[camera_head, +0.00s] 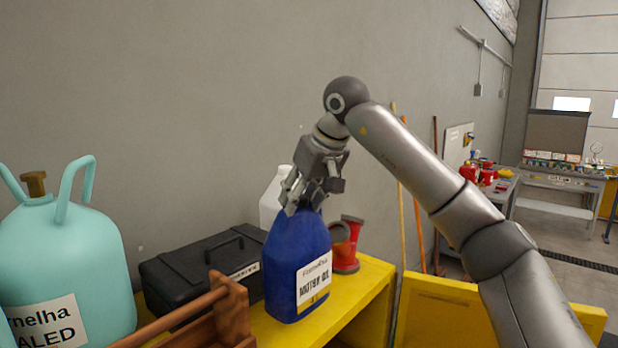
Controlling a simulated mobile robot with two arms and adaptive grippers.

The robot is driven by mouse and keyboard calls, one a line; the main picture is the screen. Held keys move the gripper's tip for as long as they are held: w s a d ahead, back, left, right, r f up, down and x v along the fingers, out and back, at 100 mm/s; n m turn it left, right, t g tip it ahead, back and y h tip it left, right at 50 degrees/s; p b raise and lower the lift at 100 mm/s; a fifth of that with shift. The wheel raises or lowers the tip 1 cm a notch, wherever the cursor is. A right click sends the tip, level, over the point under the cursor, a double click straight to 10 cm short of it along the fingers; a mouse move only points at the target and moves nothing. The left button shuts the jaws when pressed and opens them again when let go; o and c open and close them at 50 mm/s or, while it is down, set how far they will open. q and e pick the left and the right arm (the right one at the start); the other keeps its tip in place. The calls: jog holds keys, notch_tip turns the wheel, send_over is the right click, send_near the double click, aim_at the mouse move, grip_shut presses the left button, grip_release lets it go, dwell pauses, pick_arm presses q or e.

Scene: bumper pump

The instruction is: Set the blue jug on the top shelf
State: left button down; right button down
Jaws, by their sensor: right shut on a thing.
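The blue jug (283,268) with a white "Motor Oil" label stands upright at the near edge of the yellow shelf top (352,304). I cannot tell whether its base rests on the surface or hovers just above it. My right gripper (305,205) comes down from above and is shut on the top of the jug; its fingers hide the jug's cap and handle. My left gripper is not in view.
A black toolbox (200,265), a white bottle (270,200) and a red object (348,250) stand close around the jug. A wooden tool carrier (215,315) and a large teal tank (70,255) are at left. A grey wall is behind.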

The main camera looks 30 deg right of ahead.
aim_at(299, 218)
jog(key=shift+w+f, duration=0.4)
jog(key=shift+w, duration=0.25)
jog(key=shift+w+d+f+p, duration=0.15)
jog(key=shift+f+p, duration=0.4)
jog(key=shift+f, duration=1.2)
jog(key=shift+a+f, duration=0.1)
jog(key=shift+a, duration=0.1)
jog(key=c, duration=1.1)
grip_release()
jog(key=shift+f, duration=0.2)
jog(key=o, duration=0.3)
jog(key=shift+s, duration=0.25)
jog(key=shift+r, duration=0.1)
